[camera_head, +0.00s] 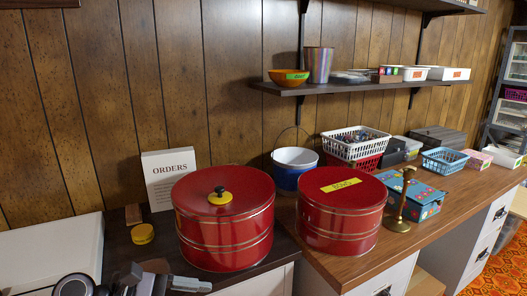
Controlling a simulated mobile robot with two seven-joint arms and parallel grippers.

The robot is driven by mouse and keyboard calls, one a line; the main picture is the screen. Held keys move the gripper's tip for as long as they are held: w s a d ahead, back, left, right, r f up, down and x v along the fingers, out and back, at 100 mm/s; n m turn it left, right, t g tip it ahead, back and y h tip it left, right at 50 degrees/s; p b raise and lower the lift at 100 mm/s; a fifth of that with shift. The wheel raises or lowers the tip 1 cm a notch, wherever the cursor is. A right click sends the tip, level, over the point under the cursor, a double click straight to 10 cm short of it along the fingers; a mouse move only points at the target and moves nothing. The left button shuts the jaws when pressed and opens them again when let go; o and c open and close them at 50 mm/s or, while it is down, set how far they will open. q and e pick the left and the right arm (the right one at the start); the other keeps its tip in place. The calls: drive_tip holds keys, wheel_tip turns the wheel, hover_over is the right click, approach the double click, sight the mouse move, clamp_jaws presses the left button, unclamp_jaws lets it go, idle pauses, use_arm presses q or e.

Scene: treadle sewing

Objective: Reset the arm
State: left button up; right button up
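My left gripper (185,284) shows at the bottom left edge of the head view, with grey and black arm parts (75,286) behind it to the left. It is in front of the red tin with a black and yellow knob (222,235), and I see nothing clearly held in it. The frame's bottom edge cuts it off, and I cannot tell whether its fingers are open or shut. My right gripper is not in view.
A second red tin (340,220) stands right of the first. A brass candlestick-like stand (400,208), blue tin box (425,205), baskets (354,143) and blue-white pot (294,168) crowd the counter. A yellow round item (143,233) and ORDERS sign (170,178) stand left.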

use_arm(q)
wheel_tip(320, 180, up, 3)
drive_tip(key=s+d+n+t+h+p, duration=0.1)
drive_tip(key=d+n+t+h, duration=0.2)
drive_tip(key=n, duration=0.6)
drive_tip(key=s+a+f+n+t+y+p, duration=0.15)
drive_tip(key=a+f+n+t+y, duration=0.3)
drive_tip(key=n, duration=1.15)
drive_tip(key=s+a+f+n+t+y+p, duration=0.15)
drive_tip(key=a+f+n+t+y, duration=0.3)
drive_tip(key=n, duration=1.05)
drive_tip(key=s+f+n+g+y+p, duration=0.1)
drive_tip(key=s+f+n+g+y, duration=0.4)
drive_tip(key=s+f+n, duration=0.5)
drive_tip(key=a+f+n, duration=0.1)
drive_tip(key=n, duration=0.2)
drive_tip(key=shift+s, duration=0.4)
